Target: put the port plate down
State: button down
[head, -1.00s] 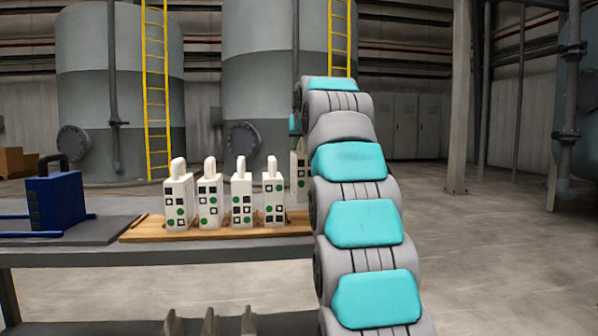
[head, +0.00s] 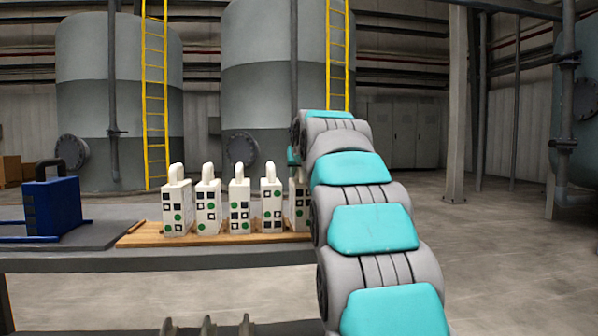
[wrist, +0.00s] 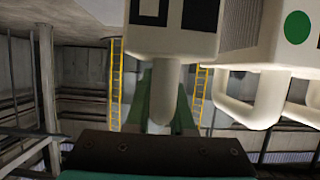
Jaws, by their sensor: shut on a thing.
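The port plate (head: 299,208) is a white block with black squares and green dots. It hangs upright over the right end of the wooden board (head: 150,239), beside the row of white plates, partly hidden by my arm. Its base is about level with theirs; I cannot tell whether it touches the board. In the wrist view, which is upside down, the plate (wrist: 172,40) shows with its handle between the green fingers of my gripper (wrist: 163,105), shut on it. My arm hides most of the gripper in the head view.
Several similar plates (head: 239,205) stand in a row on the board; the nearest one's handle (wrist: 257,105) is close beside my gripper. A blue block with a black handle (head: 52,205) sits at the left of the grey bench (head: 160,260).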

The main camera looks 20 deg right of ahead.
jog(key=c, duration=0.8)
grip_release()
jog(key=shift+r, duration=0.1)
jog(key=shift+s+a+r, duration=0.1)
jog(key=shift+s+r, duration=0.1)
jog(key=shift+s, duration=0.2)
jog(key=v, duration=1.1)
jog(key=shift+s+a+f, duration=0.1)
